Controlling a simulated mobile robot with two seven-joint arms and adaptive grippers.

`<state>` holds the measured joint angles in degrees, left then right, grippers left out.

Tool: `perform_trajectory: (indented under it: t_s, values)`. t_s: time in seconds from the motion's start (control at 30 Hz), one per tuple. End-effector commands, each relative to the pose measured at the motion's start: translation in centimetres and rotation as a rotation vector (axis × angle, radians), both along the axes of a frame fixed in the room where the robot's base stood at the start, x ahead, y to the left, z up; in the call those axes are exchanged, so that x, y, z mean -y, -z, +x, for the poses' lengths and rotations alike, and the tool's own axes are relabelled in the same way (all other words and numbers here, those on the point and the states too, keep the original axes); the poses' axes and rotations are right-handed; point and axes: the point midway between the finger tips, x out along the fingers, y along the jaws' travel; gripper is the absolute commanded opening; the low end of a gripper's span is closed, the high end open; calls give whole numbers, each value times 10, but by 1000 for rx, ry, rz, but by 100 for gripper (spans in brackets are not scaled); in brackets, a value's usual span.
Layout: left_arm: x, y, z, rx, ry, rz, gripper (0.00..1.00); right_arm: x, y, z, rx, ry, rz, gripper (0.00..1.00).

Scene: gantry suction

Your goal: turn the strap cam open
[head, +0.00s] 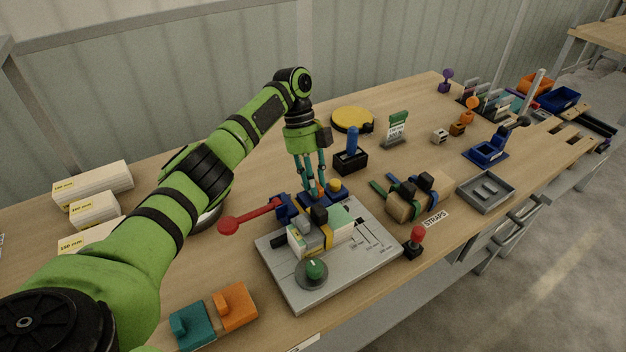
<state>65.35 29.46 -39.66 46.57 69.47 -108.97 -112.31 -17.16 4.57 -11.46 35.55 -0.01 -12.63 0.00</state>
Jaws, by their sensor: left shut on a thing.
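My left gripper (315,193) reaches down from above with its fingers upright. A tan block (405,206) at the STRAPS label carries a blue and a green strap with black buckles (426,181). My right gripper is not in view.
The grey plate (370,262) bears a green knob (315,268). A red-ended lever (230,225) sticks out left of it. White boxes (95,208) stand left.

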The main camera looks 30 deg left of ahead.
Motion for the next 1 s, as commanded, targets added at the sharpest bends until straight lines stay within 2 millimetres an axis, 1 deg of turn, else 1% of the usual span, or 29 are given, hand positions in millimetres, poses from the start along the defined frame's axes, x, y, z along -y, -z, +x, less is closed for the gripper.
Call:
perform_trajectory:
  t_s: [0.1,0.13,0.17,0.47,0.57,0.67,0.87,1.0]
  values:
    - [0,2,-1,-5,5,2,0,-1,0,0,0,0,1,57]
    - [0,2,-1,-5,5,2,39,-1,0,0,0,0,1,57]
    - [0,2,-1,-5,3,2,51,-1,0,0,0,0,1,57]
    - [0,1,0,-2,1,1,52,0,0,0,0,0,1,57]
    - [-1,-4,1,0,0,0,52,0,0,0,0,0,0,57]
    - [-5,-16,4,1,-1,1,52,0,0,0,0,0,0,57]
    - [-16,-48,11,0,1,0,52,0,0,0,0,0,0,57]
    - [-22,-62,14,-2,1,1,52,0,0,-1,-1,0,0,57]
